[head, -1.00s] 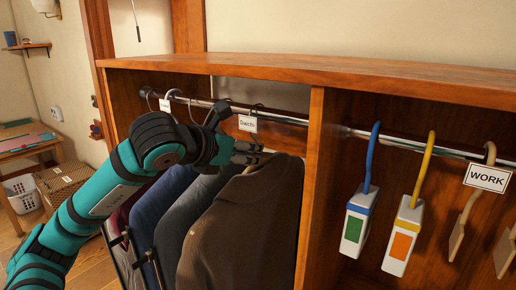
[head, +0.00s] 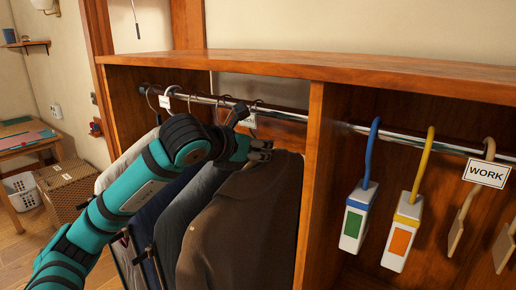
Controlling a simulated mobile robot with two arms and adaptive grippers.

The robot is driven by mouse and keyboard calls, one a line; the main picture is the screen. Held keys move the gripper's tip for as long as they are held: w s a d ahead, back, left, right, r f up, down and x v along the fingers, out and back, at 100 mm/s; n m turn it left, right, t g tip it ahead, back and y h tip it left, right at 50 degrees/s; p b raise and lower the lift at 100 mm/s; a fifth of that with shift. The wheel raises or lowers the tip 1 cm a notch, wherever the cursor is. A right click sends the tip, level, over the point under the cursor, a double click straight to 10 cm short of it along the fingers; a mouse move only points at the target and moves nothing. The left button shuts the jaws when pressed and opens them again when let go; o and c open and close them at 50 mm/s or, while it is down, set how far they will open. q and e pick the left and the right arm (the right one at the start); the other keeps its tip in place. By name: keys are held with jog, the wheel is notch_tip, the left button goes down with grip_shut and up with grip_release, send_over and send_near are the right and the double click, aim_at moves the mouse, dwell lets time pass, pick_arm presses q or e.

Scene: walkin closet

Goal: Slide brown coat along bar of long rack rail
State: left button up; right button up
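The brown coat (head: 235,235) hangs at the right end of the left rack section, close to the wooden divider. The metal rail (head: 200,99) runs above it under the shelf. My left gripper (head: 264,150) is at the coat's collar, just below the rail and in front of the hanger hooks. Its fingers overlap the coat's top edge; whether they grip anything is unclear. The coat's collar and hanger are partly hidden by the gripper. My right gripper is not in view.
Dark and grey garments (head: 183,212) hang left of the coat, partly behind my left arm. A white tag (head: 248,121) hangs on the rail. The wooden divider (head: 312,190) stands right of the coat; beyond it hang colored tools and a WORK sign (head: 487,171).

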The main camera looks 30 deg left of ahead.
pick_arm(q)
jog(key=shift+d, duration=0.1)
grip_shut()
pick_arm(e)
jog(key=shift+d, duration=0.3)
pick_arm(q)
jog(key=shift+w+a+r, duration=0.1)
jog(key=shift+a+r, duration=0.15)
jog(key=shift+r, duration=0.05)
jog(key=shift+r, duration=0.15)
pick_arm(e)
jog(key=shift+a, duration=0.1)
pick_arm(q)
jog(key=shift+d, duration=0.15)
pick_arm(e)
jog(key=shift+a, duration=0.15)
